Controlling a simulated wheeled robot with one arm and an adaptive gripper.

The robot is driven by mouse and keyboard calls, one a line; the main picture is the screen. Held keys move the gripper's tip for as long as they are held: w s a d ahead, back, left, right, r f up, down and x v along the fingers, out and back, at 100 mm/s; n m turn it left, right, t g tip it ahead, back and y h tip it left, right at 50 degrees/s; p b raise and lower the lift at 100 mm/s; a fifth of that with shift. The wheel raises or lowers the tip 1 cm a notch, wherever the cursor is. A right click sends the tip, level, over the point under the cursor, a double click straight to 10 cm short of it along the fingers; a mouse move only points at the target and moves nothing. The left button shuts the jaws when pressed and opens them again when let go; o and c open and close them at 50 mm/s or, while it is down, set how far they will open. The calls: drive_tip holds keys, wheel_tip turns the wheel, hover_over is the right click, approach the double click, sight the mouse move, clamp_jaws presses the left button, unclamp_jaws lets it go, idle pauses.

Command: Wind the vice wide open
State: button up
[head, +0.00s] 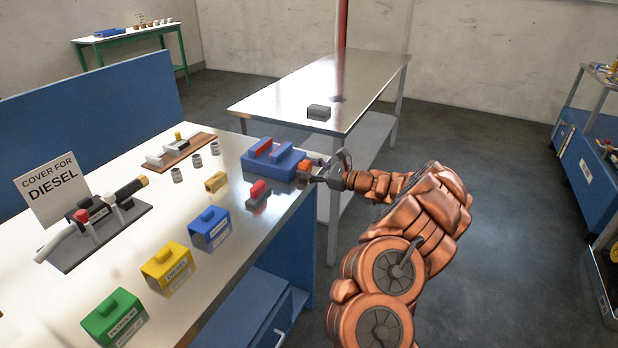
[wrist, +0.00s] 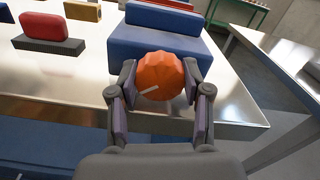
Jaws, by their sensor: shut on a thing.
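The blue vice (head: 272,160) sits at the right end of the metal-topped bench. Its red jaw piece (head: 261,147) and blue jaw piece (head: 282,152) stand apart with a gap between them. In the wrist view the vice's blue body (wrist: 155,46) is straight ahead. Its orange faceted knob (wrist: 160,76), with a pale mark on it, faces me. My gripper (wrist: 157,88) is shut on the knob, one finger on each side. In the head view my gripper (head: 316,171) reaches the vice from the right and partly hides the knob.
A grey block with a red top (head: 258,195) stands just in front of the vice. Yellow (head: 167,268), blue (head: 210,228) and green (head: 115,318) covers are nearer. A second metal table (head: 280,103) with a dark grey block (head: 319,112) stands behind.

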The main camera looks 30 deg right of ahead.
drive_tip(key=shift+f+n+b, duration=0.1)
drive_tip(key=shift+n+b, duration=1)
drive_tip(key=shift+b, duration=0.15)
drive_tip(key=shift+n+b, duration=0.3)
drive_tip(key=o, duration=1.2)
drive_tip(key=shift+c, duration=0.2)
drive_tip(key=shift+p, duration=0.6)
